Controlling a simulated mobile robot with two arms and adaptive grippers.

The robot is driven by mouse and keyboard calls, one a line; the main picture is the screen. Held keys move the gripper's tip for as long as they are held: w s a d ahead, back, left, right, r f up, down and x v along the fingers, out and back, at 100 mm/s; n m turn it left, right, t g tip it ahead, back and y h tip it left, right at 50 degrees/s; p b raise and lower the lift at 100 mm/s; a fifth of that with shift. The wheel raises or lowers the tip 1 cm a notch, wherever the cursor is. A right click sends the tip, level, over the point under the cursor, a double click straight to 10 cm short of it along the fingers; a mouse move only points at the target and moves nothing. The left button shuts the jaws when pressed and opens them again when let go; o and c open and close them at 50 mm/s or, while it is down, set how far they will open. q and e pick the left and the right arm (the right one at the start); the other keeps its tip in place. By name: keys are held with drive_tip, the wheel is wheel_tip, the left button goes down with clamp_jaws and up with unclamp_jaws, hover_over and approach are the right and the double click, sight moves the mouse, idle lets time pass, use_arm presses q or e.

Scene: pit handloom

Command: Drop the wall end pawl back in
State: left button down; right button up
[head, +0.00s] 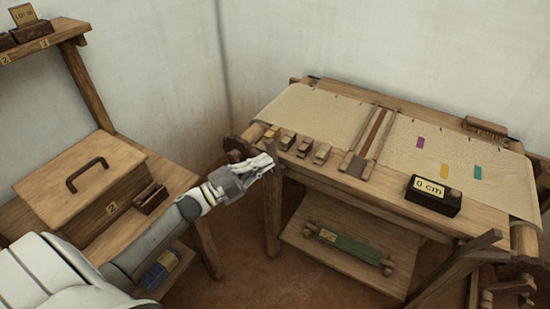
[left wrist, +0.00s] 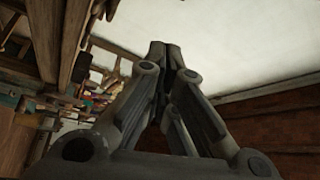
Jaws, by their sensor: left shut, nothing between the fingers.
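My left gripper (head: 262,164) reaches in from the left with its fingers shut and empty, beside the upright wooden post (head: 271,205) at the loom's left end. In the left wrist view the closed fingers (left wrist: 172,58) point away from the camera. A dark toothed wheel (head: 236,148) shows at the left end of the loom (head: 410,200), just behind the gripper. I cannot make out the wall end pawl; it is too small or hidden near the wheel and gripper. My right gripper is not in view.
A lidded wooden box (head: 80,180) stands on the left bench. A black "0 cm" block (head: 433,196) and several small wooden blocks sit on the loom top. A green roll (head: 350,247) lies on the lower shelf. Bare floor (head: 245,270) lies between bench and loom.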

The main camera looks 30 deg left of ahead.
use_arm(q)
drive_tip(key=v, duration=0.4)
drive_tip(key=shift+s+a+r+b, duration=0.1)
drive_tip(key=shift+s+b, duration=0.15)
drive_tip(key=shift+b, duration=0.05)
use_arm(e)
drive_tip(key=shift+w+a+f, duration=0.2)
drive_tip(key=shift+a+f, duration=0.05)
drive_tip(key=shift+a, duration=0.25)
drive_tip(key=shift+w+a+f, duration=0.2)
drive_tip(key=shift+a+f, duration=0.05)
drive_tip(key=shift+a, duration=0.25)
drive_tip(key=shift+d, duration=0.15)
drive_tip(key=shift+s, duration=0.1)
